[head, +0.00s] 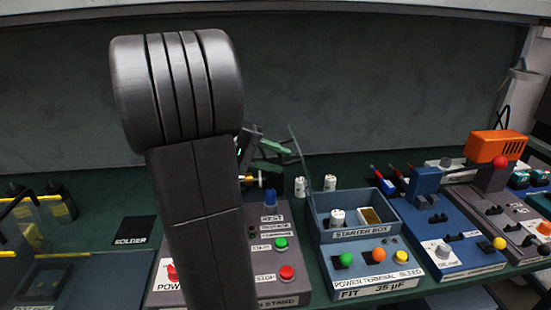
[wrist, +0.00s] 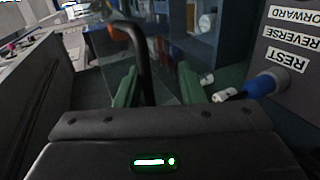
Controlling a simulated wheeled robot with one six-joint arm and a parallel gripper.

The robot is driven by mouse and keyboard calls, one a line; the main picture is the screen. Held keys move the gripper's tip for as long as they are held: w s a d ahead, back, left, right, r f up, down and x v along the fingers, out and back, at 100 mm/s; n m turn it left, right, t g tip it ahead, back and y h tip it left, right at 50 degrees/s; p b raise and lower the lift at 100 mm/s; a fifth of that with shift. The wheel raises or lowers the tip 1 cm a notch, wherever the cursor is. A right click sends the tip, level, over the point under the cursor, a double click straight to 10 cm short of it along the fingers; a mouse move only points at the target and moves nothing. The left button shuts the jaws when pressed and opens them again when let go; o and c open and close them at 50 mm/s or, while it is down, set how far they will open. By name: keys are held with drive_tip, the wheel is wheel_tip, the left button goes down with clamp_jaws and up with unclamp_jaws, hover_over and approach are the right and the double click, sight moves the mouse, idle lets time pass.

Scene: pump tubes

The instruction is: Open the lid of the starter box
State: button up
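The starter box (head: 352,236) is a blue open-topped box with a white label, right of centre in the head view. Its lid (head: 302,160) shows as a thin grey, see-through panel standing up at the box's left side, leaning a little left at the top. The box's inside is uncovered. My gripper (head: 278,148) has green fingers and is just left of the lid's upper part. In the wrist view my gripper (wrist: 158,88) has its fingers apart, with a dark curved bar (wrist: 140,60) between them. I cannot tell whether a finger touches the bar or the lid.
A white cylinder (head: 337,217) and a yellowish piece (head: 370,215) are in the box. Two white cylinders (head: 300,187) (head: 330,183) stand behind it. A button panel (head: 283,250) is left, a blue device (head: 425,185) right. My arm hides much of the bench's left-middle.

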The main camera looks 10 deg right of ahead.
drive_tip(key=shift+a, duration=0.2)
drive_tip(key=v, duration=1.3)
drive_tip(key=shift+a+r, duration=0.2)
drive_tip(key=shift+a, duration=0.1)
drive_tip(key=shift+w+d, duration=0.1)
drive_tip(key=shift+w, duration=0.05)
drive_tip(key=x, duration=1.3)
drive_tip(key=shift+d, duration=0.4)
